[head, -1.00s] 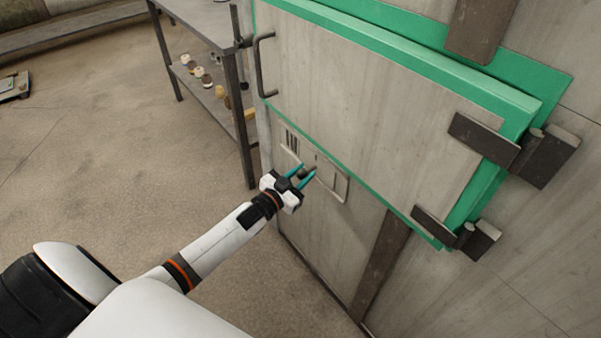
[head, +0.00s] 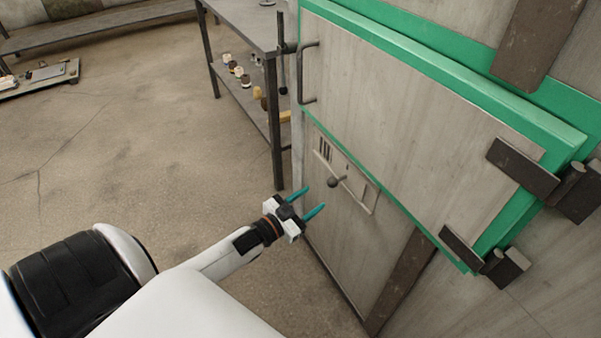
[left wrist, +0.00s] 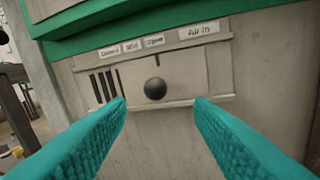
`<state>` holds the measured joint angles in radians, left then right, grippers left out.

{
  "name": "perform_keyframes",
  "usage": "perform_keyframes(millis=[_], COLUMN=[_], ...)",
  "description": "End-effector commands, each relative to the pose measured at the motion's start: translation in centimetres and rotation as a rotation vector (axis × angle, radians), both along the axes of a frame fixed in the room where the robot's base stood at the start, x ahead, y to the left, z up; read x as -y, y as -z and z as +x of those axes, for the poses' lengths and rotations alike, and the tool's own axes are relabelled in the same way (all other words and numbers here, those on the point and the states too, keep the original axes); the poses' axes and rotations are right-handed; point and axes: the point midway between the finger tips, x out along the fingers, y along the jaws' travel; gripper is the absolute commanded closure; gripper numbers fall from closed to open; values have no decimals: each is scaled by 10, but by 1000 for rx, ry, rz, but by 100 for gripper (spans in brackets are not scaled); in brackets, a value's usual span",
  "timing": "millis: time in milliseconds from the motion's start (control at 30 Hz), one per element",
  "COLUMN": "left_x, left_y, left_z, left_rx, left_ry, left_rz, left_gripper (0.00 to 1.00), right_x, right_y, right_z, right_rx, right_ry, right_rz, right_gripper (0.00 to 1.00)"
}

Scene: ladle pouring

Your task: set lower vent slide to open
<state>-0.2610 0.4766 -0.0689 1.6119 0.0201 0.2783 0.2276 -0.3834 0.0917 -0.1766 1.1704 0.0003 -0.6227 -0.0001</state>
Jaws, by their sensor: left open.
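The lower vent slide (head: 356,188) is a pale plate in a frame on the panel below the green-edged door. Its dark round knob (head: 333,182) also shows in the left wrist view (left wrist: 155,89). Dark vent slots (left wrist: 103,86) lie uncovered left of the knob. The slide's short dark mark (left wrist: 157,60) stands above the knob, roughly under the rightmost of three small labels (left wrist: 153,42), which seems to read "Open". My left gripper (head: 311,200) is open and empty, in front of the knob and apart from it. My right gripper is not in view.
The green-edged door (head: 400,120) has a handle (head: 304,72) on its left and dark hinges on its right. A metal shelf table (head: 243,25) with small items stands behind to the left.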

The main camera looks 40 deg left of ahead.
Motion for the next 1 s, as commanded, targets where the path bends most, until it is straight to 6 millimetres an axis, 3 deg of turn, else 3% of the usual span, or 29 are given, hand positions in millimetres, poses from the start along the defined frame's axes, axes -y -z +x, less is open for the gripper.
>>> perform_keyframes(millis=[100, 233, 833, 933, 1000], left_x=[-3, -5, -6, -6, -6], left_y=[0, 0, 0, 12, 36], left_z=[-18, -28, -30, -32, -36], left_rx=[-1, 0, 0, -33, -100], left_ry=[1, 0, 0, -14, -40], left_rz=[0, 1, 1, 2, 3], left_gripper=[52, 52, 52, 52, 52], right_x=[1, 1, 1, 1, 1], right_y=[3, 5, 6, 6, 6], right_z=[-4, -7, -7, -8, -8], right_rx=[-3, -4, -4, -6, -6], right_ry=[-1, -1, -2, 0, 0], right_rz=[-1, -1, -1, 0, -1], right_gripper=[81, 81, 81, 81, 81])
